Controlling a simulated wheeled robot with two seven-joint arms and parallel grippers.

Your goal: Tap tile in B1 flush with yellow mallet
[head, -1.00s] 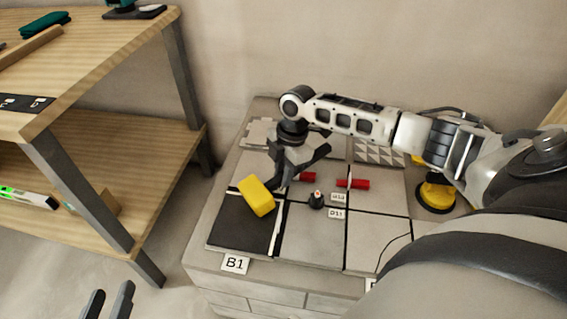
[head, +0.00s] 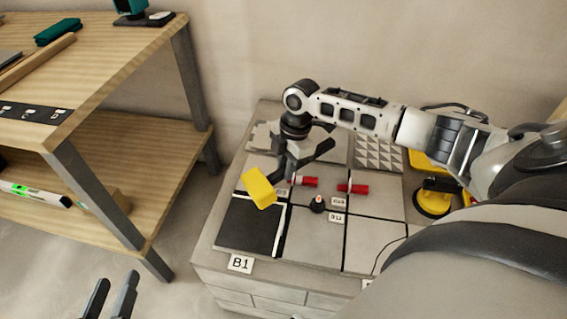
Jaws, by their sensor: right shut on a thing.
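The yellow mallet (head: 259,188) is in my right gripper (head: 287,170), which is shut on its dark handle above the tiled platform. The dark tile (head: 249,226) lies at the front left, behind the B1 label (head: 240,263), with a pale strip along its right and back edges. The mallet head is over the back part of this tile; I cannot tell if it touches. Whether the tile sits flush cannot be seen from here. My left gripper (head: 112,296) is at the bottom left edge, its two fingers apart, empty and away from the platform.
A yellow suction cup (head: 434,199) is at the right. A wooden shelf (head: 95,80) stands at the left, with a floor gap between.

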